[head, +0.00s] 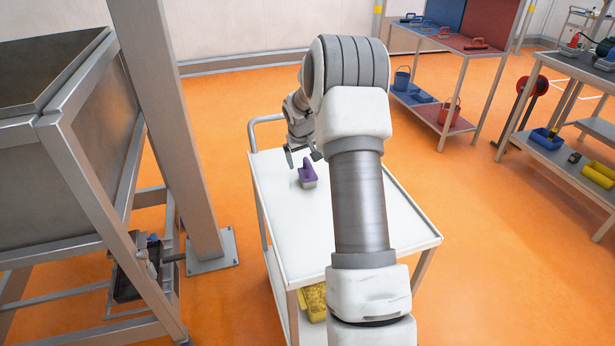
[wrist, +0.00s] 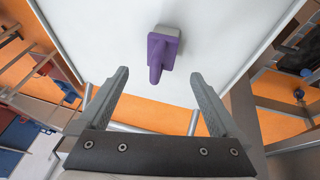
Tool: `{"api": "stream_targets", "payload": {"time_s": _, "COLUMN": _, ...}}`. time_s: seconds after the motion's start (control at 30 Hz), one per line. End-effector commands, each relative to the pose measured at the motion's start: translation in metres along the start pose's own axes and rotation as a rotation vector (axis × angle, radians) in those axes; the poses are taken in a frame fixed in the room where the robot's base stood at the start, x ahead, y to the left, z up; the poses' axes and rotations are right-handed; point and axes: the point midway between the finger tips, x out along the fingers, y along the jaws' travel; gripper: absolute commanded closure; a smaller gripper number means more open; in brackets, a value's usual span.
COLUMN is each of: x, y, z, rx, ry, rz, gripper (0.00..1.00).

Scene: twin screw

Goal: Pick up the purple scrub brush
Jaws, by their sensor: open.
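The purple scrub brush (head: 308,174) stands on the white top of a cart (head: 290,225), towards its far end in the head view. Its handle is on the upper side. In the wrist view the brush (wrist: 161,52) lies beyond my fingertips, a little right of the middle between them. My gripper (wrist: 160,82) is open and empty, its two grey fingers spread wide apart. In the head view my gripper (head: 303,155) hangs over the far end of the cart, just beyond the brush and apart from it. My arm hides part of the cart top.
A yellow item (head: 313,302) lies on the cart's lower shelf. A grey column (head: 180,130) and a metal hopper (head: 75,150) stand to the left. Shelves with brushes and buckets (head: 445,50) are at the back right. The visible cart top around the brush is clear.

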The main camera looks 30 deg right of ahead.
Motion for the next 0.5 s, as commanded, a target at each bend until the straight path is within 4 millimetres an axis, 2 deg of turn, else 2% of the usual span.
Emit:
{"api": "stream_targets", "payload": {"time_s": 0.1, "x": 0.018, "y": 0.0, "z": 0.0, "rx": 0.0, "ry": 0.0, "rz": 0.0, "gripper": 0.0}}
{"api": "stream_targets", "payload": {"time_s": 0.33, "x": 0.031, "y": 0.0, "z": 0.0, "rx": 0.0, "ry": 0.0, "rz": 0.0, "gripper": 0.0}}
{"api": "stream_targets", "payload": {"time_s": 0.5, "x": 0.053, "y": -0.002, "z": -0.002, "rx": 0.0, "ry": -0.001, "rz": -0.001, "gripper": 0.0}}
